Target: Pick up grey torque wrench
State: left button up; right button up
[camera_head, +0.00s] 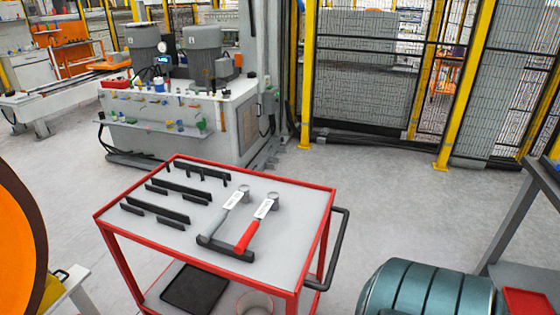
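The grey torque wrench (217,220) lies on the grey top of a red-framed cart (300,215). Its grey handle points to the lower left and its pale head to the upper right. A similar wrench with a red handle (246,236) lies just to its right, apart from it. The handle ends of both meet a black holder bar (225,249) near the front of the cart top. Neither of my grippers is in view.
Several black bars (175,187) lie on the left half of the cart top. A black push handle (342,250) sticks out on the cart's right. A machine (220,120) stands behind.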

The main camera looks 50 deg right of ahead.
aim_at(243, 195)
jog(key=z, duration=1.3)
